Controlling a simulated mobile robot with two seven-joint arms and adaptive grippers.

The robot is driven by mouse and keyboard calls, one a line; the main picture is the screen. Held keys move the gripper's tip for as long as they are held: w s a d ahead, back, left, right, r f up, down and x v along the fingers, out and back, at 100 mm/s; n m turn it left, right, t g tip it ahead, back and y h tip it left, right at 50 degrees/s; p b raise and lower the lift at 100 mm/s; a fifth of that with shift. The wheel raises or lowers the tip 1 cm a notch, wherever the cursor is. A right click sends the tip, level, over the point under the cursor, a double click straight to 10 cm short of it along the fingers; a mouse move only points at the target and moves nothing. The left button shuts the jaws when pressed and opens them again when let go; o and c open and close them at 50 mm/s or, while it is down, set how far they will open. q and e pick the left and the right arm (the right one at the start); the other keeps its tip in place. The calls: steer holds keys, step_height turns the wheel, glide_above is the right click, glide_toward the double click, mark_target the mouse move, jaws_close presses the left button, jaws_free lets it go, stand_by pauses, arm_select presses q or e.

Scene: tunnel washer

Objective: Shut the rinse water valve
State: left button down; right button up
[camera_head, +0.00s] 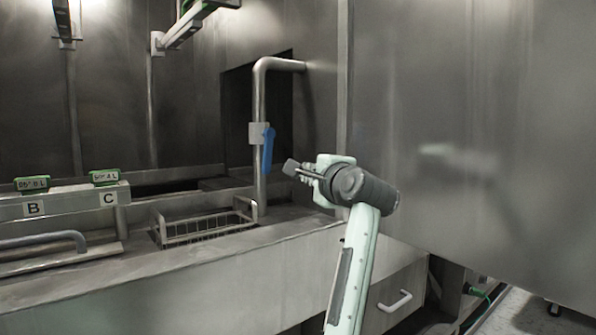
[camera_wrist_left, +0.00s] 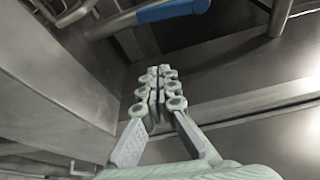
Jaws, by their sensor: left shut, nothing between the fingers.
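The valve (camera_head: 258,132) sits on a vertical steel pipe (camera_head: 261,95) that bends right into the wall at its top. Its blue lever (camera_head: 268,150) hangs down roughly along the pipe. My left gripper (camera_head: 291,167) is just right of the lever's lower end, apart from it in the picture; the depth between them is hard to tell. In the left wrist view the gripper (camera_wrist_left: 160,78) has its fingers together and empty. The blue lever also shows at the top of that view (camera_wrist_left: 172,11), beyond the fingertips. My right gripper is not in view.
A wire basket (camera_head: 205,226) sits in the counter below the pipe. A large steel panel (camera_head: 470,130) fills the right side, close to my left wrist. A drawer handle (camera_head: 396,301) is below.

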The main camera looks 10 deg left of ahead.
mark_target(268, 153)
arm_select(q)
steer(key=p+x, duration=0.2)
steer(key=x, duration=0.8)
steer(key=shift+s+a+r, duration=0.1)
steer(key=shift+s+a, duration=0.45)
steer(key=shift+s, duration=0.3)
steer(key=shift+s+a+r, duration=0.1)
steer(key=shift+s+a, duration=0.5)
steer(key=shift+s, duration=0.25)
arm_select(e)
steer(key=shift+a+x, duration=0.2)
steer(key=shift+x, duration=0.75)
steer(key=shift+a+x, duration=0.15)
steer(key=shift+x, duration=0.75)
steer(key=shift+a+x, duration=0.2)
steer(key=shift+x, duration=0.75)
arm_select(q)
steer(key=shift+a, duration=0.15)
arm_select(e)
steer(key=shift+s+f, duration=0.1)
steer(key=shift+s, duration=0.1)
arm_select(q)
steer(key=shift+f, duration=0.1)
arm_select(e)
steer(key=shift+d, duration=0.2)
